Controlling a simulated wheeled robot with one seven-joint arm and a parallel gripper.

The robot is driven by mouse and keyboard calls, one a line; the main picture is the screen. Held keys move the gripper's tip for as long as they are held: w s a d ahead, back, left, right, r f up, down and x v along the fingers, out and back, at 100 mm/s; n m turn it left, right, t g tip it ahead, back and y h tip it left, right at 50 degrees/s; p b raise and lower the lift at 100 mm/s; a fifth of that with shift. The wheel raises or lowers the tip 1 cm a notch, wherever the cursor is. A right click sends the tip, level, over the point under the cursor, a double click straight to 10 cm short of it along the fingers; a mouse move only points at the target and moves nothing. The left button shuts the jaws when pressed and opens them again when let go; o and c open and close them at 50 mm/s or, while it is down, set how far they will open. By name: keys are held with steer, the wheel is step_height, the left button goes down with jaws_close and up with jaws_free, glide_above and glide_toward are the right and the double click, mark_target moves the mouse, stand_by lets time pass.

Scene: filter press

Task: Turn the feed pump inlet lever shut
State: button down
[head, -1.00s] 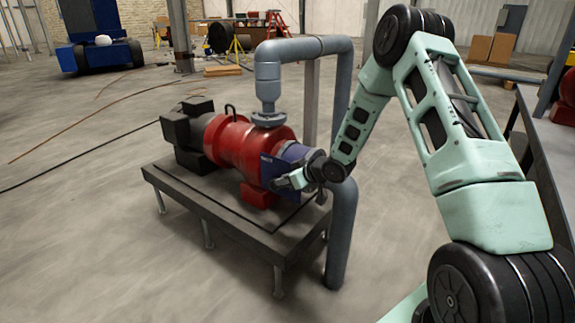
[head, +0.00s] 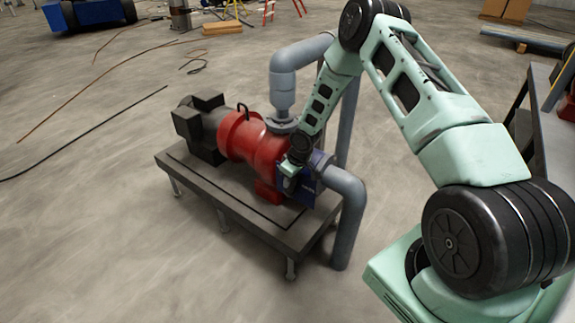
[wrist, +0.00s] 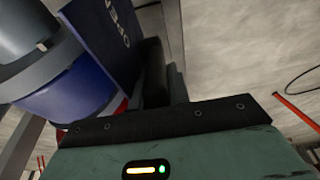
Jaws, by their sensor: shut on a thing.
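The feed pump (head: 262,150) has a red body on a dark plinth. At its near end is a blue plate (head: 309,190), and a grey inlet pipe (head: 347,215) bends down beside it. In the wrist view, the blue plate (wrist: 100,30) carries white lettering that is partly cut off, next to a blue valve body (wrist: 70,88). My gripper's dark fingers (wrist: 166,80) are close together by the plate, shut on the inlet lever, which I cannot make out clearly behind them.
A grey upright pipe (head: 283,85) rises from the pump's top, close to my forearm. The plinth (head: 235,215) stands on short legs. A dark bench (head: 545,150) is at the right. Cables (head: 90,155) lie on the floor at left, where there is free room.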

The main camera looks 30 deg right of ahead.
steer(key=shift+w+a+f+g+h+p, duration=0.15)
steer(key=shift+w+g+h+p, duration=0.2)
steer(key=shift+g, duration=0.35)
steer(key=shift+w+a+r+g+h+p, duration=0.15)
steer(key=shift+w+g+p, duration=0.25)
steer(key=shift+g, duration=0.3)
steer(key=shift+w+f, duration=0.1)
steer(key=c, duration=1.3)
jaws_free()
step_height(320, 180, up, 18)
steer(key=shift+w+f, duration=0.15)
steer(key=shift+f, duration=0.1)
